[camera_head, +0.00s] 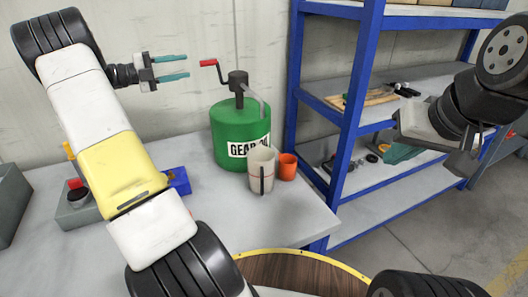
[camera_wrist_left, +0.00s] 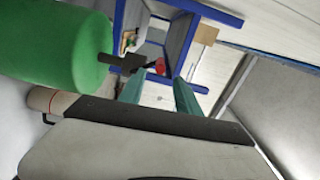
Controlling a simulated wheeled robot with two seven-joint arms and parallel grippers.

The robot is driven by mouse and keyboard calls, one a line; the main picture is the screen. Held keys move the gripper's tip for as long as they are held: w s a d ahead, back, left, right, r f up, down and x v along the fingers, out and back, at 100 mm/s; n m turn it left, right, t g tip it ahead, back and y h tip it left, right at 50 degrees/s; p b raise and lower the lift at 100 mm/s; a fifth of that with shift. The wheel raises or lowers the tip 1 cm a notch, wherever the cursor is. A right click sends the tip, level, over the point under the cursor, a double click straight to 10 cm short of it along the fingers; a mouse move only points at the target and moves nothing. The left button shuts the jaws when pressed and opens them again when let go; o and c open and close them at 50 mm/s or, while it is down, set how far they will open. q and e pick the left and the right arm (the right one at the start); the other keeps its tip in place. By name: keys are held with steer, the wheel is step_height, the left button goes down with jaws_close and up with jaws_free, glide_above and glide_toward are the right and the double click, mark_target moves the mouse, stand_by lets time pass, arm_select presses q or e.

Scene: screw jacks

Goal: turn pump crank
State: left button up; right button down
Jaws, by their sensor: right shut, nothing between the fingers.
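A green gear oil drum (camera_head: 237,137) stands on the workbench, with a dark pump on top and a bent grey spout. The pump crank (camera_head: 222,73) sticks out to the left from the pump head and ends in a red grip (camera_head: 208,63). My left gripper (camera_head: 188,66) is open and empty, just left of the red grip, apart from it. In the left wrist view the red grip (camera_wrist_left: 160,66) shows beyond and between the two teal fingers (camera_wrist_left: 160,92). My right gripper (camera_head: 392,157) is shut and empty at the right, in front of the blue shelving.
A light measuring jug (camera_head: 261,171) and an orange cup (camera_head: 288,166) stand in front of the drum. A grey box with a dark knob (camera_head: 78,196) is at the bench's left. Blue shelving (camera_head: 352,110) stands right of the bench. A round wooden top (camera_head: 300,273) is in the foreground.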

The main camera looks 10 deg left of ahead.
mark_target(215, 63)
stand_by(0.4)
arm_select(q)
steer(key=shift+w+d+m, duration=1.2)
steer(key=shift+d+m, duration=0.35)
steer(key=shift+m, duration=1.5)
steer(key=shift+w+d+m, duration=1.2)
steer(key=shift+d+m, duration=0.4)
steer(key=shift+m, duration=1.4)
steer(key=shift+w+d+m, duration=1.2)
steer(key=shift+d+m, duration=0.35)
steer(key=shift+m, duration=1.5)
jaws_close()
steer(key=shift+a+f, duration=0.1)
